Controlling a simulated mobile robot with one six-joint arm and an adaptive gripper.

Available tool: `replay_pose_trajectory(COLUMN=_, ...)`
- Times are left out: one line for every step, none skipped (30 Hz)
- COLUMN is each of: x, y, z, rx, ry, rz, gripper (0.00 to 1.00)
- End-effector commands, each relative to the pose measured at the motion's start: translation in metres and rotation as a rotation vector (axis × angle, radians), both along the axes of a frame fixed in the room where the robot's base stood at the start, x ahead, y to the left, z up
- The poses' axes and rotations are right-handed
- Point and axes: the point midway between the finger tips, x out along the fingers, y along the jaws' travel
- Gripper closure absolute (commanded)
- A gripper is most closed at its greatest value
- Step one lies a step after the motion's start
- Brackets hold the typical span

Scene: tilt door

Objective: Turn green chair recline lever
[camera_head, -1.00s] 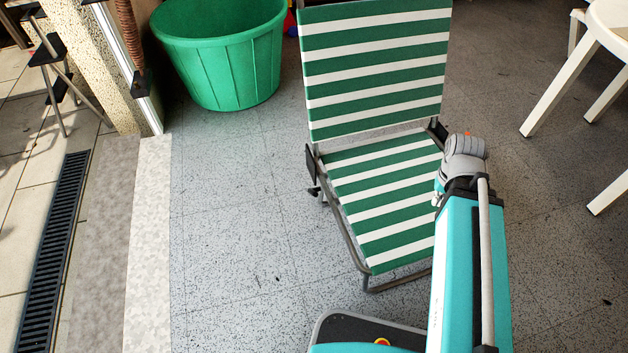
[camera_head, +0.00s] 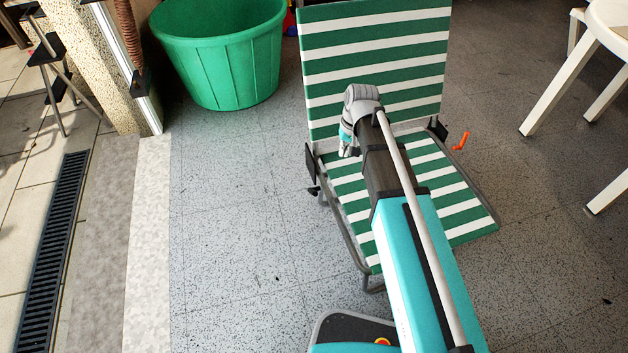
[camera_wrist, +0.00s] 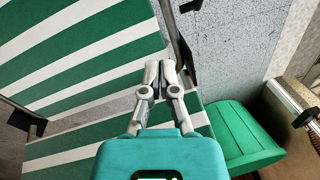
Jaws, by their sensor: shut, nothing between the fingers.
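The green-and-white striped chair (camera_head: 455,195) stands in the middle, its backrest (camera_head: 372,30) up and its seat partly hidden by my arm. It also shows in the wrist view (camera_wrist: 80,60). An orange handle, seemingly the recline lever (camera_head: 461,141), stands out beside the black bracket (camera_head: 438,130) on the chair's right; I cannot make it out in the wrist view. My gripper (camera_head: 345,148) is shut and empty, above the left rear of the seat. In the wrist view its fingertips (camera_wrist: 160,68) are close together, near the black left bracket (camera_wrist: 189,57); contact cannot be told.
A large green tub (camera_head: 222,60) stands behind and left of the chair. White plastic furniture (camera_head: 560,85) is at the right. A stone sill (camera_head: 148,230) and a drain grate (camera_head: 50,240) run along the left. Grey floor is clear left of the chair.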

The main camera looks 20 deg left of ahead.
Motion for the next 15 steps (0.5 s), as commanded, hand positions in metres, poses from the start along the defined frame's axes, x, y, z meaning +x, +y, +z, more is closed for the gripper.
replay_pose_trajectory(x=0.004, y=0.019, z=0.000, rx=0.006, ry=0.003, rz=0.019, gripper=1.00)
replay_pose_trajectory(x=0.004, y=0.028, z=0.000, rx=0.010, ry=0.005, rz=0.028, gripper=1.00)
replay_pose_trajectory(x=0.004, y=0.038, z=0.000, rx=0.015, ry=0.007, rz=0.038, gripper=1.00)
replay_pose_trajectory(x=0.004, y=0.044, z=0.000, rx=0.017, ry=0.009, rz=0.045, gripper=1.00)
replay_pose_trajectory(x=0.004, y=0.050, z=0.000, rx=0.020, ry=0.010, rz=0.051, gripper=1.00)
replay_pose_trajectory(x=0.003, y=0.056, z=0.000, rx=0.023, ry=0.012, rz=0.057, gripper=1.00)
replay_pose_trajectory(x=0.003, y=0.060, z=0.000, rx=0.024, ry=0.013, rz=0.060, gripper=1.00)
replay_pose_trajectory(x=0.003, y=0.062, z=0.000, rx=0.025, ry=0.014, rz=0.063, gripper=1.00)
replay_pose_trajectory(x=0.002, y=0.065, z=0.000, rx=0.027, ry=0.014, rz=0.066, gripper=1.00)
replay_pose_trajectory(x=0.002, y=0.067, z=0.000, rx=0.027, ry=0.015, rz=0.067, gripper=1.00)
replay_pose_trajectory(x=0.002, y=0.068, z=0.001, rx=0.027, ry=0.015, rz=0.068, gripper=1.00)
replay_pose_trajectory(x=0.001, y=0.069, z=0.001, rx=0.028, ry=0.015, rz=0.069, gripper=1.00)
replay_pose_trajectory(x=0.001, y=0.069, z=0.000, rx=0.028, ry=0.015, rz=0.069, gripper=1.00)
replay_pose_trajectory(x=0.001, y=0.069, z=0.000, rx=0.028, ry=0.015, rz=0.069, gripper=1.00)
replay_pose_trajectory(x=0.001, y=0.069, z=0.001, rx=0.028, ry=0.015, rz=0.069, gripper=1.00)
